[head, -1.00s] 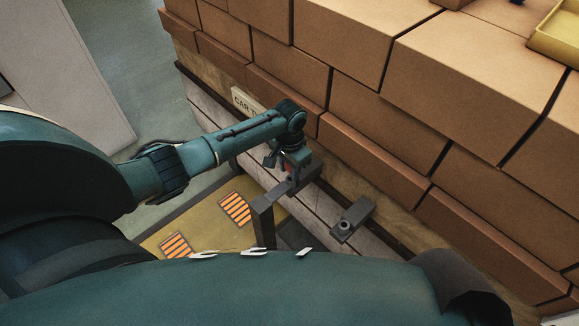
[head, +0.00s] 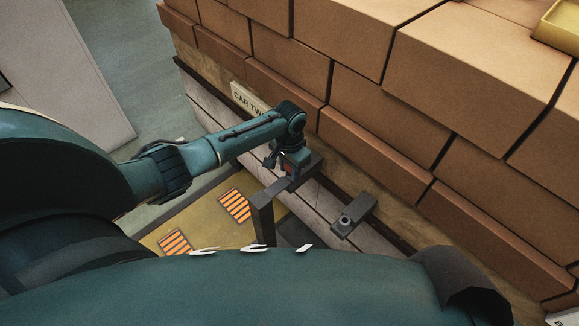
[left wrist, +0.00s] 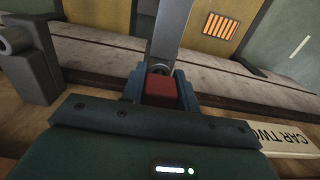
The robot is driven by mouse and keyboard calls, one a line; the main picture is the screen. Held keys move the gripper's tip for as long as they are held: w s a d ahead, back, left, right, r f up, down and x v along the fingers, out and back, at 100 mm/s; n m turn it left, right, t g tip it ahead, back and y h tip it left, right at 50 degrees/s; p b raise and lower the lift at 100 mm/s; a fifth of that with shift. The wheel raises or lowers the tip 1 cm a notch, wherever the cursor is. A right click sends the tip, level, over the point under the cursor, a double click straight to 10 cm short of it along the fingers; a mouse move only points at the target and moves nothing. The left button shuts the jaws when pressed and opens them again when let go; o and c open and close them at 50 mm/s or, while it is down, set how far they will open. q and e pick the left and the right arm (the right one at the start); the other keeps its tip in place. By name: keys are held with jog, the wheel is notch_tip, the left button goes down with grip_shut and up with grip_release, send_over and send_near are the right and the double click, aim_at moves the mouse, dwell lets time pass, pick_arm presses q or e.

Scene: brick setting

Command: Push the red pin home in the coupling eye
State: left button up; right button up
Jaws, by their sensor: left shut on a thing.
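My left gripper (head: 287,170) points down at the side of the car and is shut on the red pin (head: 288,168). In the left wrist view the pin's red block (left wrist: 162,90) sits between the two fingers. A grey bar (left wrist: 171,28) runs up to it, with a rounded grey part (left wrist: 161,67) just beyond the red block that looks like the coupling eye. In the head view the bar (head: 270,189) ends under the gripper. The pin's lower part is hidden, so I cannot tell how deep it sits. My right gripper is not in view.
A grey bracket with a round socket (head: 346,221) stands on the car's ledge to the right. Stacked bricks (head: 375,155) rise close behind the gripper. A sign reading CAR TW (head: 247,98) is behind my arm. A yellow floor panel (head: 205,222) lies below.

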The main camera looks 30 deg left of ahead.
pick_arm(q)
jog(key=shift+f+b, duration=0.45)
jog(key=shift+f, duration=0.4)
jog(key=o, duration=1.2)
jog(key=shift+o, duration=0.2)
jog(key=o, duration=0.3)
